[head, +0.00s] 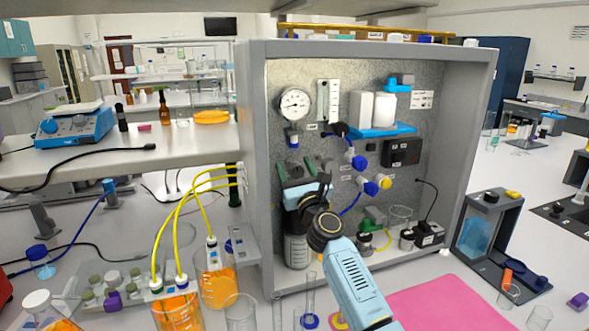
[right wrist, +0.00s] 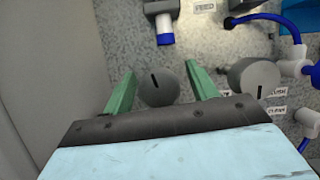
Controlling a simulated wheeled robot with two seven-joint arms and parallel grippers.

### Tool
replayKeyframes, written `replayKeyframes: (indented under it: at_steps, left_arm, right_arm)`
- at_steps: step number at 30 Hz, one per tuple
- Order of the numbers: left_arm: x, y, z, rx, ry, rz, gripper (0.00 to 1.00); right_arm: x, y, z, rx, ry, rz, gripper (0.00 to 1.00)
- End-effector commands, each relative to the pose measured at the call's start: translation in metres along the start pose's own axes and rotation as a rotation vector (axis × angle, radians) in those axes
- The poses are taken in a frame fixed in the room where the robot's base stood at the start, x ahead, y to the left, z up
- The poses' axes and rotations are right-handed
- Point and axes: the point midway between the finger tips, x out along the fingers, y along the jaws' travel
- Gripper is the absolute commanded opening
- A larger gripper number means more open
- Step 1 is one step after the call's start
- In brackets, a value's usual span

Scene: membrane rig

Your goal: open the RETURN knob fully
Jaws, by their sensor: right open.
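My right gripper (head: 296,168) reaches up to the back panel of the grey cabinet. In the right wrist view its green fingers (right wrist: 159,70) are spread apart. A round grey knob (right wrist: 163,91) with a dark slot mark, close to upright, sits between them, with a gap to the right finger; contact at the left finger cannot be told. No label shows by this knob, so I cannot tell from print whether it is RETURN. A second grey knob (right wrist: 250,75) with an upright dark mark is to the right, outside the fingers. My left gripper is not in view.
A blue-tipped fitting (right wrist: 164,30) is above the knob near a FEED label (right wrist: 205,6). Blue tubing is at the right. The cabinet's side wall (head: 252,170) is close on the left. A gauge (head: 295,103) is above. Beakers with orange liquid (head: 219,289) and yellow tubes stand at left.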

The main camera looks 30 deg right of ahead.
Motion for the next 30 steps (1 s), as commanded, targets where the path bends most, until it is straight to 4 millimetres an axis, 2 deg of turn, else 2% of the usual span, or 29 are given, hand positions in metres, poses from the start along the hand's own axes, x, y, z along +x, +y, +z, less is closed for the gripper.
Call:
replayKeyframes:
  at_steps: [11, 22, 30]
  left_arm:
    - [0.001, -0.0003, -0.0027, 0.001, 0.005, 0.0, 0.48]
    - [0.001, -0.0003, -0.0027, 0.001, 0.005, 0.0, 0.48]
    - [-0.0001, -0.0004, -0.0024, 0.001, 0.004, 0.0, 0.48]
  right_arm:
    - [0.0062, -0.0001, 0.0004, -0.001, 0.0, 0.001, 0.58]
    - [0.006, -0.0001, 0.0005, -0.001, 0.0, 0.001, 0.13]
    - [0.0061, -0.0001, 0.0006, -0.029, 0.0, 0.012, 0.13]
